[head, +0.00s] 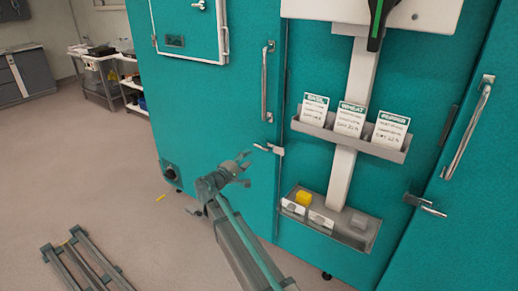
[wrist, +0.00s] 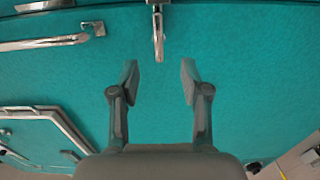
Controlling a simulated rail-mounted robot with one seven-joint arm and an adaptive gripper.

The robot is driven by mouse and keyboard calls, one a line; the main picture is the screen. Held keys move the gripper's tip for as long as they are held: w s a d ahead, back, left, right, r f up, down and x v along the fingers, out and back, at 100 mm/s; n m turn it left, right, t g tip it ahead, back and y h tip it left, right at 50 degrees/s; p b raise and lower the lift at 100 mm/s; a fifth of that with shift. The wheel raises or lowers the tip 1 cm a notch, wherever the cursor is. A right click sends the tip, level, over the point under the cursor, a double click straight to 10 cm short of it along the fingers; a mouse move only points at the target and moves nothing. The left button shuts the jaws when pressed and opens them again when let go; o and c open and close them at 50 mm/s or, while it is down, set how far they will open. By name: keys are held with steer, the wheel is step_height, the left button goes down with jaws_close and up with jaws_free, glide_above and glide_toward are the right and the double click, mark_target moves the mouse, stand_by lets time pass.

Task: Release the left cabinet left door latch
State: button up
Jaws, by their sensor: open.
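The left teal cabinet door (head: 215,110) carries a tall silver handle (head: 267,80). A small silver latch (head: 268,148) sits below the handle near the door's right edge. My gripper (head: 244,168) is open and empty, just left of and below the latch in the head view. In the wrist view the latch (wrist: 158,35) hangs from the top edge, beyond and roughly between my open fingertips (wrist: 159,74). No contact with it shows. The handle (wrist: 50,43) lies to the left there.
A post with a card rack (head: 350,140) and a lower tray (head: 345,225) stands right of the latch. Another teal door with a handle (head: 468,128) and latch (head: 425,205) is at the far right. A rail (head: 85,262) lies on the floor at left; a cart (head: 105,75) stands behind.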

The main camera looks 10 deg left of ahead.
mark_target(261, 148)
steer(key=p+x, duration=0.1)
steer(key=x, duration=1)
steer(key=shift+r, duration=0.15)
steer(key=shift+s, duration=0.1)
jaws_close()
